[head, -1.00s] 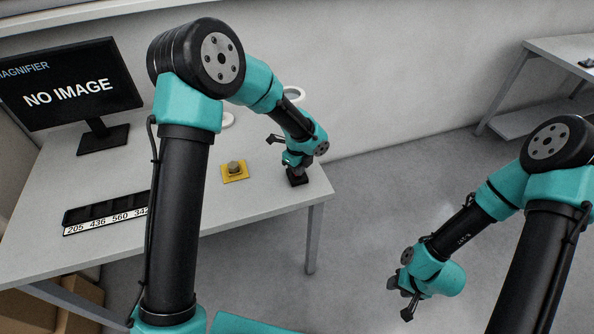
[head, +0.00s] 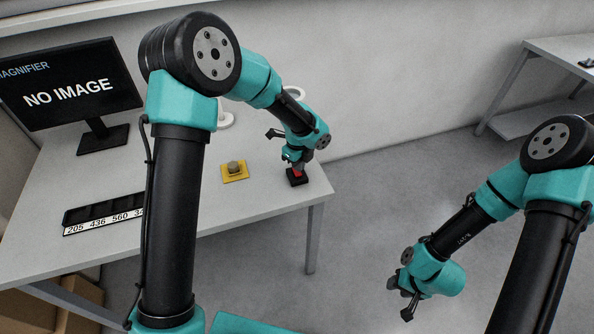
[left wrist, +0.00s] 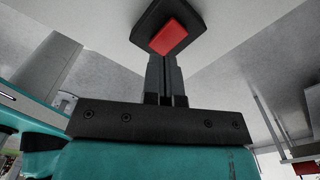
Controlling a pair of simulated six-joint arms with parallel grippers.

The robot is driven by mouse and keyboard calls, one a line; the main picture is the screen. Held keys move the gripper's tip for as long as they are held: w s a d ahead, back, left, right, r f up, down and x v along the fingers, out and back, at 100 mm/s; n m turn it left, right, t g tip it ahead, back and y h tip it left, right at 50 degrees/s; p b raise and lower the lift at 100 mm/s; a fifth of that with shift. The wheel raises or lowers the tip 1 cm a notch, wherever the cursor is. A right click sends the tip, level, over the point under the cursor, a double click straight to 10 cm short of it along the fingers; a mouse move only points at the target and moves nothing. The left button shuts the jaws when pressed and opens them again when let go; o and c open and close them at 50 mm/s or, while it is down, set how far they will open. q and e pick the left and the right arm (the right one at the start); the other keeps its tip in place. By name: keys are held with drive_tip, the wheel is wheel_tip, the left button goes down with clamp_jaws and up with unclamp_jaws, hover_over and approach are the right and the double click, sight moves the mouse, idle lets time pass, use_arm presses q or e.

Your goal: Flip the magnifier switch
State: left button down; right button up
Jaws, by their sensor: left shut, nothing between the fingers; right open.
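The magnifier switch (head: 297,178) is a small black box with a red rocker, near the right end of the table. It also shows at the top of the left wrist view (left wrist: 175,36), its red face partly toward the camera. My left gripper (head: 296,166) is shut and empty, its fingertips right at the switch. In the left wrist view the closed fingers (left wrist: 163,62) end just below the red rocker; I cannot tell whether they touch it. The magnifier monitor (head: 70,85) reads "NO IMAGE". My right gripper (head: 403,297) is open and empty, away from the table.
A yellow plate with a knob (head: 235,170) sits left of the switch. A black tray with number labels (head: 105,213) lies at the table's front left. A white ring-shaped item (head: 296,93) stands behind my left arm. The table's right edge is close to the switch.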

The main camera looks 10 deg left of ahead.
sight(298, 174)
use_arm(q)
drive_tip(key=shift+r, duration=2.2)
